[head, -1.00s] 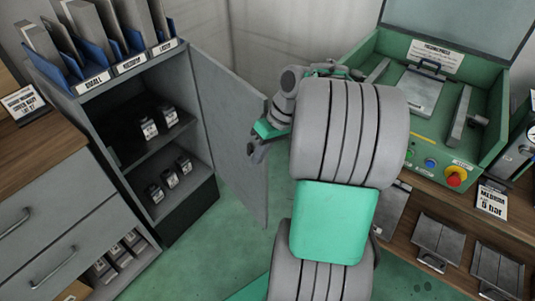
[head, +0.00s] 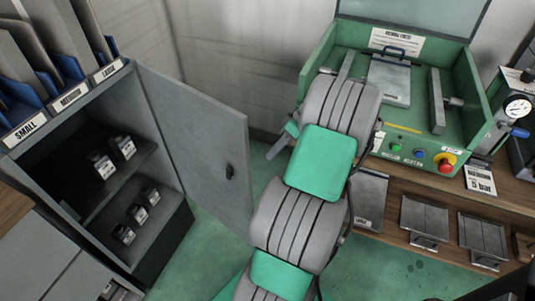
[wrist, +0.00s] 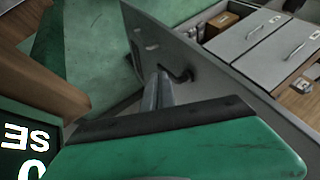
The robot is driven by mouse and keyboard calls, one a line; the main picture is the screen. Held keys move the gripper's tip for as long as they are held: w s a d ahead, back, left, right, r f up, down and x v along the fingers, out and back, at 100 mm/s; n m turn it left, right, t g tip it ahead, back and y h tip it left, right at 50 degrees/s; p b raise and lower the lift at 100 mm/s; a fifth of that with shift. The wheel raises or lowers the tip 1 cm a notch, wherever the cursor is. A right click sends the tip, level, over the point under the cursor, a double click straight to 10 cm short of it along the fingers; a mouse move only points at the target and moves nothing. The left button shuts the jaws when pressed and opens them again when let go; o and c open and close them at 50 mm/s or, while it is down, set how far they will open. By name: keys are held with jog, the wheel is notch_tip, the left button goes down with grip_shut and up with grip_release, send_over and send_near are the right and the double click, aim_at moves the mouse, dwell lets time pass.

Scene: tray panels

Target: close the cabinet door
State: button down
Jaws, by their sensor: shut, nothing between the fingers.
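The cabinet (head: 165,225) stands at the left with its grey door (head: 195,130) swung wide open. A small dark handle (head: 229,171) sits on the door near its free edge. In the wrist view the door (wrist: 225,85) runs diagonally, with its handle (wrist: 180,74) just beyond my fingertips. My gripper (head: 273,153) is to the right of the door's free edge in the head view, partly hidden by my arm. In the wrist view my gripper (wrist: 158,88) is shut and empty, its fingers pointing toward the door. I cannot tell whether they touch it.
Small labelled items (head: 123,147) stand on the cabinet's shelves, and blue holders (head: 65,70) sit on top. A green press (head: 400,125) stands on the wooden bench (head: 390,215) at right. Green floor (head: 195,255) shows between cabinet and bench.

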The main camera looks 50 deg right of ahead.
jog(key=w+a+f+b, duration=0.2)
jog(key=a+f, duration=0.3)
jog(key=a, duration=0.3)
jog(key=shift+w+f, duration=0.2)
jog(key=shift+f, duration=0.15)
